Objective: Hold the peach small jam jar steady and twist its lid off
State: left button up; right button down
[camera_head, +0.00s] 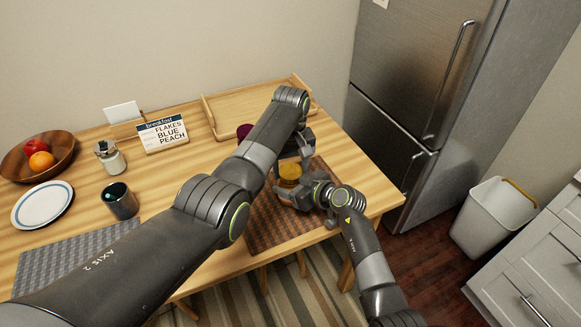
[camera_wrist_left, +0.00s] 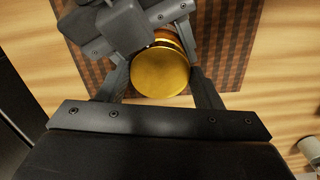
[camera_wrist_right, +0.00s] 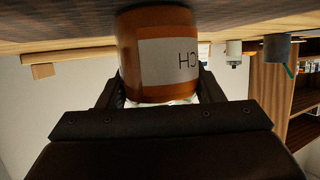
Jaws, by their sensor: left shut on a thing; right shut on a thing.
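The peach jam jar (camera_head: 286,184) stands on the brown woven mat at the right part of the table. Its amber body and white label, reading "CH" upside down, fill the middle of the right wrist view (camera_wrist_right: 150,60). Its round gold lid (camera_wrist_left: 160,72) faces the left wrist camera; whether it is loose cannot be told. My left gripper (camera_head: 291,163) comes from above, its fingers shut on either side of the lid. My right gripper (camera_head: 300,195) comes from the side, low, and is shut on the jar body. The finger contacts are partly hidden.
The brown mat (camera_head: 262,232) lies under the jar. A wooden tray (camera_head: 215,120) and a breakfast sign (camera_head: 162,135) stand at the back. A dark mug (camera_head: 121,203), glass jar (camera_head: 110,158), plate (camera_head: 42,206) and fruit bowl (camera_head: 14,165) are to the left.

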aim_at(291, 171)
pick_arm(q)
jog(key=shift+r, duration=0.9)
jog(key=shift+r, duration=2.05)
pick_arm(e)
jog(key=shift+c, duration=1.5)
grip_release()
